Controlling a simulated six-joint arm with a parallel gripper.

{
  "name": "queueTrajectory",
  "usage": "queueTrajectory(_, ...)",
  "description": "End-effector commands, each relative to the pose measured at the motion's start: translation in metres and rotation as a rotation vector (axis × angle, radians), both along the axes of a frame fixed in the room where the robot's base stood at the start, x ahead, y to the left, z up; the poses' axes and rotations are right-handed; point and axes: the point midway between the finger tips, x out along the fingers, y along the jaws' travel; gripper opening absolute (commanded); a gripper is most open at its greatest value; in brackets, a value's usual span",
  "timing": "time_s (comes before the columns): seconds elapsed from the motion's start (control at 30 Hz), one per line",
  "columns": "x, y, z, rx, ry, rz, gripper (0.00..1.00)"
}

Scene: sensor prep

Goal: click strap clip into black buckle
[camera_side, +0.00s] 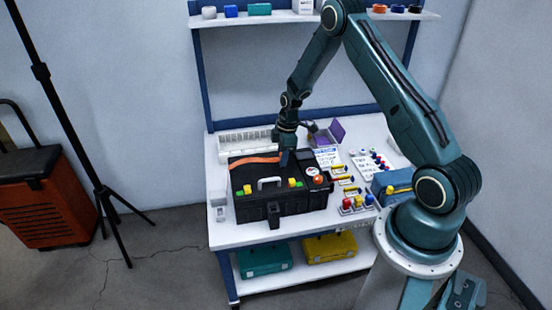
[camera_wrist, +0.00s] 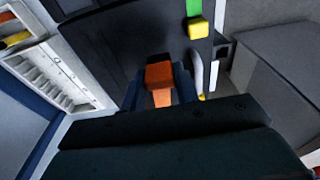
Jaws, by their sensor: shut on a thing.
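An orange strap (camera_side: 255,159) runs across the back left of the lid of a black case (camera_side: 240,211), its right end at my gripper (camera_side: 284,158). In the wrist view, an orange block-like end (camera_wrist: 160,75), which looks like the strap clip, sits between the two dark blue fingers of my gripper (camera_wrist: 160,88). The gripper is shut on it, just above or at the dark case surface. I cannot pick out the black buckle for certain against the black case. A black latch (camera_side: 273,210) hangs on the case's front.
The case lid carries a grey handle (camera_side: 269,182), several yellow and green blocks and a red knob (camera_side: 318,179). A white rack (camera_side: 233,147) stands behind the case. Connectors and a blue box (camera_side: 388,187) crowd the right side.

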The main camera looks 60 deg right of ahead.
Motion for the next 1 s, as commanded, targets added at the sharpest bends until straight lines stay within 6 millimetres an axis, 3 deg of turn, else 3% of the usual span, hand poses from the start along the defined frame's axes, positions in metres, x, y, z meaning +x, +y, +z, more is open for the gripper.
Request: queueTrajectory(1.0,-0.048,-0.066,0.000,0.001,0.001,0.000,0.10)
